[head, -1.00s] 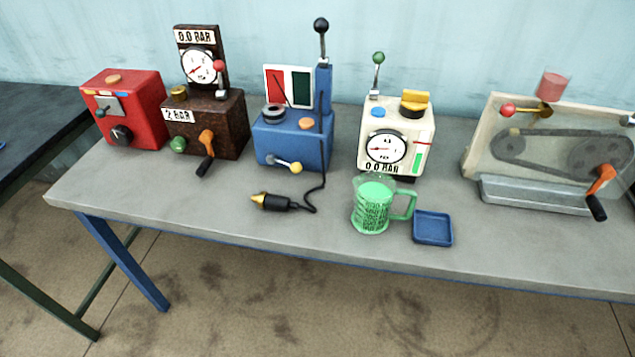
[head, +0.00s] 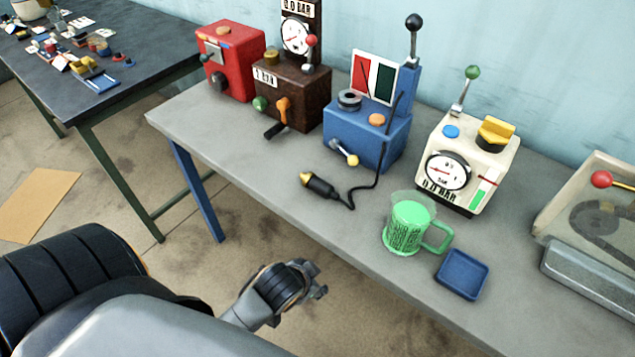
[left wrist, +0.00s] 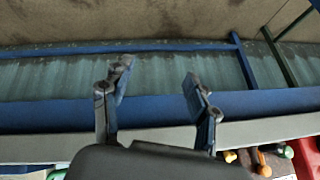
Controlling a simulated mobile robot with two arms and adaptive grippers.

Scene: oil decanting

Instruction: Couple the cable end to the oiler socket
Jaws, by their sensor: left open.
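The cable end (head: 318,186), a black plug with a gold tip, lies on the bench in the head view, tip pointing left. Its black cable (head: 380,170) curves back to the blue machine (head: 368,132). That machine has a dark ring-shaped fitting (head: 349,99) on top; I cannot tell whether this is the oiler socket. My left gripper (head: 318,280) is in front of the bench edge, apart from the plug. In the left wrist view the left gripper (left wrist: 156,78) has its fingers spread with nothing between them. My right gripper is not in view.
A green measuring jug (head: 408,228) and a blue tray (head: 462,274) stand near the bench's front edge. Red (head: 228,62), brown (head: 293,92) and cream (head: 468,160) machines stand behind. The bench top (head: 235,135) left of the plug is clear.

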